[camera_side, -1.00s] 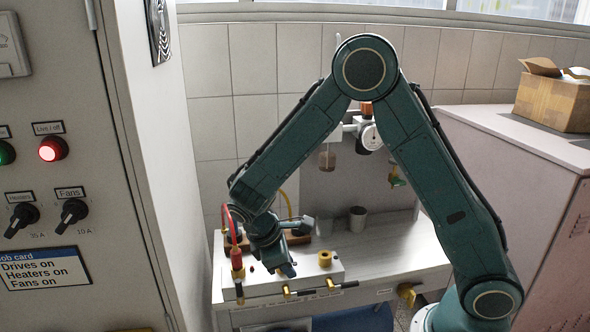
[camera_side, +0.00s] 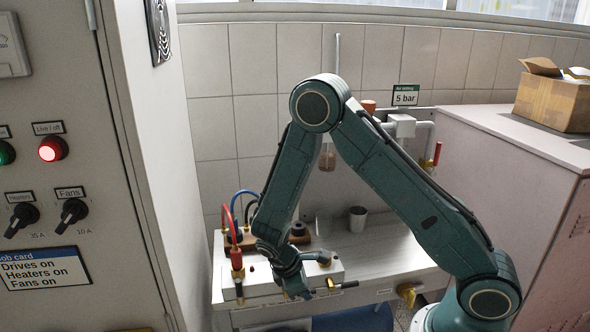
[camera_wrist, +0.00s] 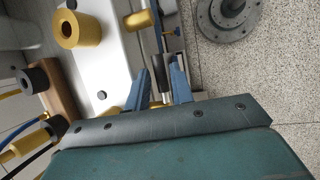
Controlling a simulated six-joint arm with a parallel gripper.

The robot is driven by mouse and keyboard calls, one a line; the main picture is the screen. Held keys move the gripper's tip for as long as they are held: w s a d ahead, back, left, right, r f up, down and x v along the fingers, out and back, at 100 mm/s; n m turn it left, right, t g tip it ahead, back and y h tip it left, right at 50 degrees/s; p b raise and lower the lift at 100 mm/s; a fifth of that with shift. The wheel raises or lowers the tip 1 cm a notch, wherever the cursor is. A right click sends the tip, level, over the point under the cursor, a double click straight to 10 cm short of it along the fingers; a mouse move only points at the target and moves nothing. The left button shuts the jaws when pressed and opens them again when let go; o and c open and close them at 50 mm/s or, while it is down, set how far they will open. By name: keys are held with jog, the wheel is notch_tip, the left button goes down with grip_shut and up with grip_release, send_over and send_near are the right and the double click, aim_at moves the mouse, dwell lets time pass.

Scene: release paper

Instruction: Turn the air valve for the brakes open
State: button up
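Small brass valves with dark levers line the front of the white box on the bench. One brass valve (camera_side: 331,284) shows just right of my gripper (camera_side: 304,294) in the side view. In the wrist view, one brass valve (camera_wrist: 137,22) is beyond my fingertips and another (camera_wrist: 130,107) is partly hidden by the left finger. My gripper (camera_wrist: 160,72) is open, its two blue fingers apart on either side of a dark lever (camera_wrist: 160,70). I cannot tell whether they touch it. The valve labels are too small or hidden to read.
Red and blue hoses (camera_side: 230,217) rise at the box's left end. A cup (camera_side: 357,219) stands behind. The control cabinet (camera_side: 80,130) closes off the left. A "5 bar" sign (camera_side: 405,96) is on the wall.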

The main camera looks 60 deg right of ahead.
grip_shut()
dwell(0.5)
jog(key=shift+w+a+r+g+h, duration=0.2)
jog(key=shift+a+r+g+h, duration=0.1)
jog(key=shift+g+h, duration=0.45)
jog(key=shift+w+a+r+g+h, duration=0.15)
jog(key=shift+w+r+g+h, duration=0.1)
jog(key=shift+g+h, duration=0.45)
jog(key=shift+w+a+r+n+g+h, duration=0.2)
jog(key=shift+g+h, duration=0.25)
jog(key=shift+h, duration=0.15)
jog(key=shift+w+a+r+n+g+h, duration=0.1)
jog(key=shift+a+r+g+h, duration=0.05)
jog(key=shift+g+h, duration=0.35)
jog(key=shift+h, duration=0.25)
grip_release()
